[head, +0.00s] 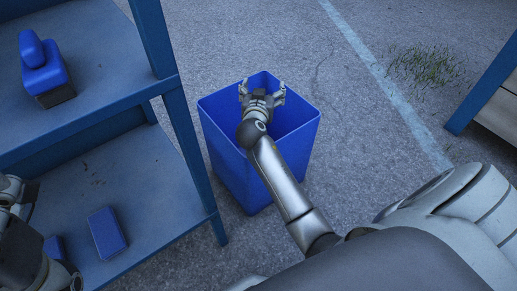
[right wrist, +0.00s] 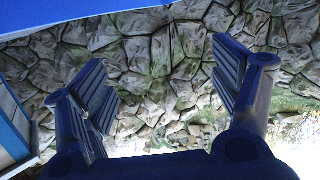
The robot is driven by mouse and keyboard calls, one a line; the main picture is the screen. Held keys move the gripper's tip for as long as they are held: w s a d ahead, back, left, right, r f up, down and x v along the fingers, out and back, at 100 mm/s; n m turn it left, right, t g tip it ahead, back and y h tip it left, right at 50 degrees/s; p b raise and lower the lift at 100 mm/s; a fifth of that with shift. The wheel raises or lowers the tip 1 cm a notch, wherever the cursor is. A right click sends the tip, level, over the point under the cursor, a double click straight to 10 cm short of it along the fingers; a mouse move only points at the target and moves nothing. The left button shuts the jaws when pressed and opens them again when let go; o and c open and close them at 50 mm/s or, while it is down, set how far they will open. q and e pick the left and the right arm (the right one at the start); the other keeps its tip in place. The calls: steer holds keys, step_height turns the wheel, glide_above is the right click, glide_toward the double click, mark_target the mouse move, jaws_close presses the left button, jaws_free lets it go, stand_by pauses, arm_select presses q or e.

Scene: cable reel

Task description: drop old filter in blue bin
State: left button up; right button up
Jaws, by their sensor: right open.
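The blue bin (head: 233,160) stands upright on the pavement, open at the top. My right gripper (head: 262,88) is over the bin's opening, its fingers spread apart. In the right wrist view, the right gripper (right wrist: 163,85) is open with nothing between its fingers. No old filter can be made out in either view; the right arm and gripper hide part of the bin's inside. My left gripper (head: 22,225) is only partly in view at the left edge by the lower shelf, and its fingers cannot be made out clearly.
A blue shelf unit (head: 185,140) stands left of the bin. A blue box (head: 107,232) lies on the lower shelf. Another blue frame (head: 485,85) is at right. Pavement behind the bin is clear.

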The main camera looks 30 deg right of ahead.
step_height(320, 180, up, 6)
steer(key=shift+r, duration=0.15)
stand_by(0.5)
